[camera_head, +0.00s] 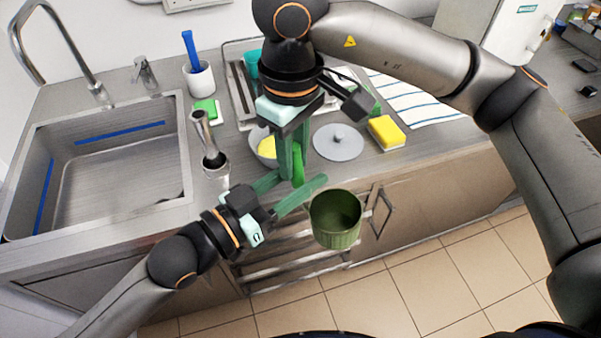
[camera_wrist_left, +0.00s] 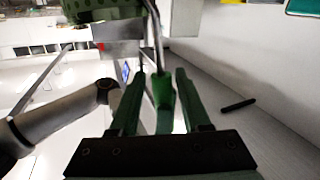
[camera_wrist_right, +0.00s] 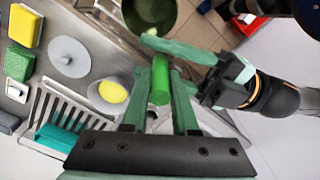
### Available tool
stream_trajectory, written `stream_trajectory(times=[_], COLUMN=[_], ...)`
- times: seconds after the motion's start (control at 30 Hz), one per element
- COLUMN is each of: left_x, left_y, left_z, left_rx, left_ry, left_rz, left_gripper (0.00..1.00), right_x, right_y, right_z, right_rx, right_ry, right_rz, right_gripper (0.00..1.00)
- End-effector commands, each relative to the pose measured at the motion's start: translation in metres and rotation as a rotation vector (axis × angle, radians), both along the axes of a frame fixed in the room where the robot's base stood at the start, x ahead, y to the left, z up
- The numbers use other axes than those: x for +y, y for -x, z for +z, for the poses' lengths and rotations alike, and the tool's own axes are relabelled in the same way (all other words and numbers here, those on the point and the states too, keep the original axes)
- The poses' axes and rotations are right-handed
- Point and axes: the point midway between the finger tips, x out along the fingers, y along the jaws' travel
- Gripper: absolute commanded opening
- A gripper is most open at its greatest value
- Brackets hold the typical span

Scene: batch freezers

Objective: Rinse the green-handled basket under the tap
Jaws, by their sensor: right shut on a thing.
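The green basket (camera_head: 337,232) hangs in front of the counter edge, with its opening toward the head camera. Its bright green handle (camera_head: 298,165) stands up beside it. My right gripper (camera_head: 291,178) points down from above and is shut on the handle, which shows between its fingers in the right wrist view (camera_wrist_right: 160,82). My left gripper (camera_head: 297,188) comes from the lower left. Its fingers are apart, with the handle (camera_wrist_left: 163,90) between them and gaps showing on both sides. The tap (camera_head: 55,45) arches over the empty steel sink (camera_head: 110,185) at the left.
A steel holder with a scoop (camera_head: 210,150) stands between sink and grippers. A bowl (camera_head: 258,140) with something yellow, a grey lid (camera_head: 338,142), a yellow sponge (camera_head: 386,132), a green sponge (camera_head: 206,109) and a brush cup (camera_head: 200,80) are on the counter.

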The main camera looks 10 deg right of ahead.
Motion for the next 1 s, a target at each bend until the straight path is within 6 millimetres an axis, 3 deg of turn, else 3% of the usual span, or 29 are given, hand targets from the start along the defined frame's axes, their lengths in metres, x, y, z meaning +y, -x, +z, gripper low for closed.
stream_trajectory(times=[0.07, 0.4, 0.7, 0.73, 1.0], left_x=[0.0001, -0.0003, -0.0010, -0.0010, -0.0003], left_y=[0.0002, 0.0010, 0.0020, 0.0021, 0.0010], left_z=[0.0000, 0.0002, 0.0006, 0.0013, 0.0009], left_rx=[0.000, 0.001, 0.002, 0.001, 0.000], left_ry=[0.000, 0.001, 0.003, 0.005, 0.002], left_rz=[0.000, -0.002, -0.005, -0.005, -0.002], left_gripper=[0.37, 0.00, 0.00, 0.00, 0.00], right_x=[0.0000, 0.0002, 0.0003, 0.0003, 0.0001], right_y=[0.0000, -0.0005, -0.0012, -0.0013, -0.0006], right_z=[0.0002, 0.0003, 0.0005, 0.0005, 0.0003], right_rx=[0.000, -0.002, -0.004, -0.004, -0.002], right_ry=[0.000, -0.001, -0.002, -0.002, -0.001], right_rz=[0.000, -0.001, -0.002, -0.003, -0.001], right_gripper=[0.00, 0.00, 0.00, 0.30, 0.61])
